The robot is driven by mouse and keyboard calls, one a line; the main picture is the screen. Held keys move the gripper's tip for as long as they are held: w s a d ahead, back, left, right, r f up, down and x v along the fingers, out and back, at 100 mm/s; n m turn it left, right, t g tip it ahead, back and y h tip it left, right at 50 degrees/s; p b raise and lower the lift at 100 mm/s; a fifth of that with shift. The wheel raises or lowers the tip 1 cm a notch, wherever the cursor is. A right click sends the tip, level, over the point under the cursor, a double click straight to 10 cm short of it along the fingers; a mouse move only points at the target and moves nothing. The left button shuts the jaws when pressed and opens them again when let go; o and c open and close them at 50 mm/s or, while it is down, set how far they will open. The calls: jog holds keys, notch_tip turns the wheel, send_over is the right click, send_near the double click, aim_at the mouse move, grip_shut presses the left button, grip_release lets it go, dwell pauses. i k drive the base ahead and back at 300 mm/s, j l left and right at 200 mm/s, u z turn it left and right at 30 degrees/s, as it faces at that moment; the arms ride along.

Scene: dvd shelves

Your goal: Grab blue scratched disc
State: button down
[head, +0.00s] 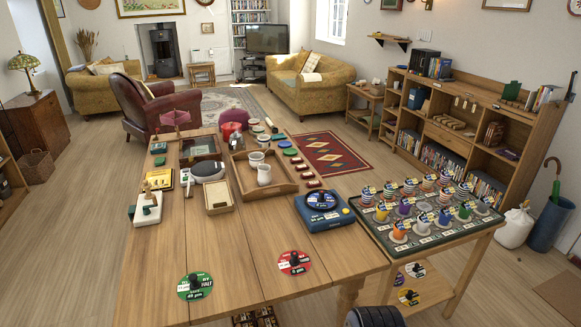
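A blue disc (321,200) with a dark centre and pale lettering lies on top of a blue box-like device (326,217) on the wooden table. Whether its face is scratched is too small to tell. A green disc (206,283) and a red disc (298,266), each with a dark knob at its middle, lie flat near the table's front edge.
A side table at right holds a dark tray (440,238) crowded with coloured labelled pieces. More discs (408,297) lie on its lower shelf. A wooden tray (282,183) with white mugs stands mid-table. The front table surface is mostly clear.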

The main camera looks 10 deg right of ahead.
aim_at(321, 199)
jog(key=i+l+u, duration=0.1)
jog(key=i+l, duration=0.3)
jog(key=i+l+u, duration=0.1)
jog(key=i+l, duration=0.3)
jog(key=l, duration=0.15)
jog(key=i+l, duration=0.35)
jog(key=l, duration=0.2)
jog(key=j+u, duration=0.05)
